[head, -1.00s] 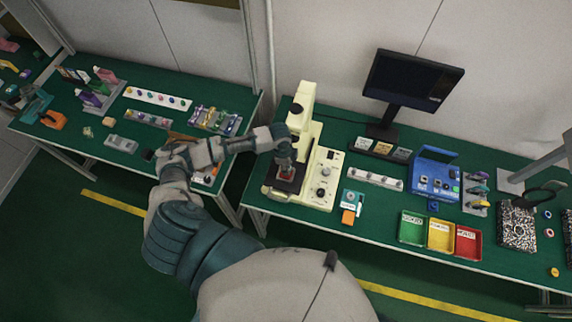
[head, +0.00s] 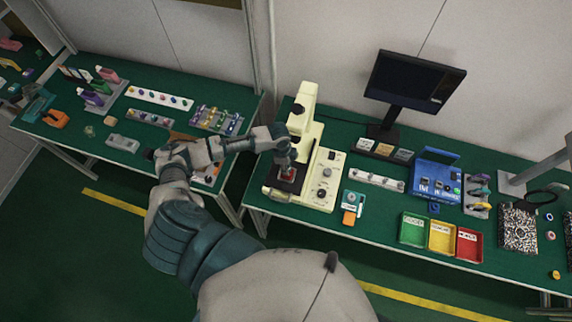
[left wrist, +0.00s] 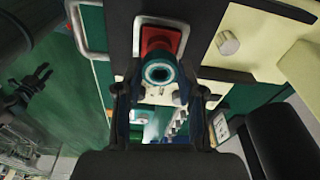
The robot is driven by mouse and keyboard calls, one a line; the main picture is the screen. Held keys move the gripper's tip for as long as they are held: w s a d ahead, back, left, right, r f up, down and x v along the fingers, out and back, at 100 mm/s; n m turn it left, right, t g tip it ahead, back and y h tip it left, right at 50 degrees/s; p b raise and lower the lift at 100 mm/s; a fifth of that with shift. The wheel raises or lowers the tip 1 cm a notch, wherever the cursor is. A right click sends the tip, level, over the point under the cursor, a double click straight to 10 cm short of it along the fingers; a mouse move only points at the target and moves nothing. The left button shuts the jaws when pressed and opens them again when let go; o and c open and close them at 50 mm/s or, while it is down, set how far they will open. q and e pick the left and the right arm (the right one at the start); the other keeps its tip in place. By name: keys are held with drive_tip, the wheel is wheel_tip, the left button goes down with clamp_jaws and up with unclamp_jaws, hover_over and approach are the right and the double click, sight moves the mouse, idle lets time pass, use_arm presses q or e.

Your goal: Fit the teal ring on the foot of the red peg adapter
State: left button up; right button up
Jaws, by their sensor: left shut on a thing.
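In the left wrist view the teal ring (left wrist: 159,73) shows almost end-on, with a pale inner rim and a dark hole. The red peg adapter (left wrist: 160,40) shows right behind and above it in the picture. My left gripper (left wrist: 160,88) has a finger on each side of the ring and appears shut on it. In the head view the left gripper (head: 286,156) points down over the cream machine's dark stage, with a bit of the red adapter (head: 287,174) below. Whether the ring is around the adapter's foot or only against it, I cannot tell. My right gripper is out of view.
The cream machine (head: 325,160) rises close beside the gripper, with knobs on its right part. A teal-and-orange item (head: 351,205) lies to its right. Green, yellow and red trays (head: 441,237) stand farther right. A gap separates this bench from the left one.

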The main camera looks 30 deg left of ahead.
use_arm(q)
drive_tip(key=shift+f+b, duration=0.45)
drive_tip(key=shift+f, duration=0.65)
drive_tip(key=o, duration=1.1)
wheel_tip(320, 180, up, 12)
drive_tip(key=a, duration=0.1)
drive_tip(key=shift+s+a+f, duration=0.15)
drive_tip(key=shift+s+a, duration=0.05)
drive_tip(key=shift+a, duration=0.05)
